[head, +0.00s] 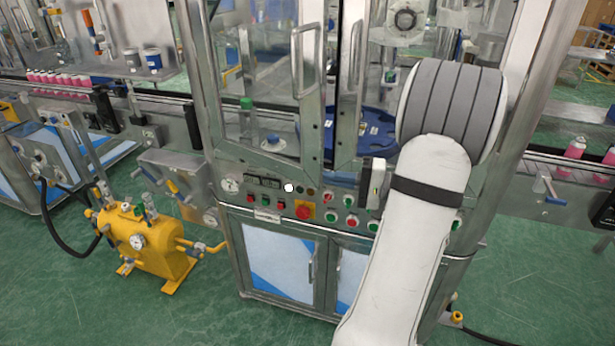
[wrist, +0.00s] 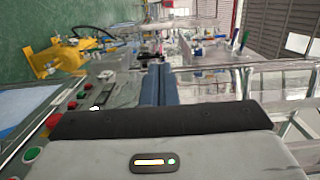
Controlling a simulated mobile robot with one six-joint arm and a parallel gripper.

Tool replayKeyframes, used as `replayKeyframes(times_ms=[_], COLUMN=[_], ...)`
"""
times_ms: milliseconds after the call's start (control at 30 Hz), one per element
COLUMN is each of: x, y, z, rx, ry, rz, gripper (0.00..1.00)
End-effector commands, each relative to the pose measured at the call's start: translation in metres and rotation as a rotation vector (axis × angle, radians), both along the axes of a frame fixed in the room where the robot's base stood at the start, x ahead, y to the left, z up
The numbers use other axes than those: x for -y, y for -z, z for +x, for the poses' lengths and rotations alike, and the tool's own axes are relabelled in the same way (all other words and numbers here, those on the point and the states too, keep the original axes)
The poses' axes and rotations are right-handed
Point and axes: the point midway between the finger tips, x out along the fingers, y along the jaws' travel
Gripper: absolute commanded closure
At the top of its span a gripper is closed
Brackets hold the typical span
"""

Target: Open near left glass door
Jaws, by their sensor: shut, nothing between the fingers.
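The near left glass door (head: 262,85) is a metal-framed pane on the front of the crimping machine and looks closed. Its vertical bar handle (head: 305,62) is on the door's right side. My gripper (wrist: 156,84) shows in the wrist view as two blue-grey fingers shut together with nothing between them. In the head view the fingers cannot be made out, as my arm covers the area right of the left door. Metal frame bars (wrist: 255,76) run close to the right of the fingers in the wrist view; I see no contact with the handle.
The right glass door's handle (head: 353,55) is beside the left one. A control panel with a red emergency button (head: 305,210) lies below the doors. A yellow pump tank (head: 145,248) stands on the floor at left. Green floor (head: 205,320) is clear in front.

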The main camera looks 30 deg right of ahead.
Motion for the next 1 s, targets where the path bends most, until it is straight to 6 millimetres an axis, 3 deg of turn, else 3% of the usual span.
replayKeyframes(times_ms=[467, 700, 1000], x=[-0.066, -0.095, -0.100], y=[-0.001, -0.001, 0.000], z=[0.068, 0.067, 0.067], rx=[0.002, 0.003, 0.002], ry=[0.002, 0.006, 0.009], rz=[-0.004, -0.004, -0.005], gripper=[1.00, 1.00, 1.00])
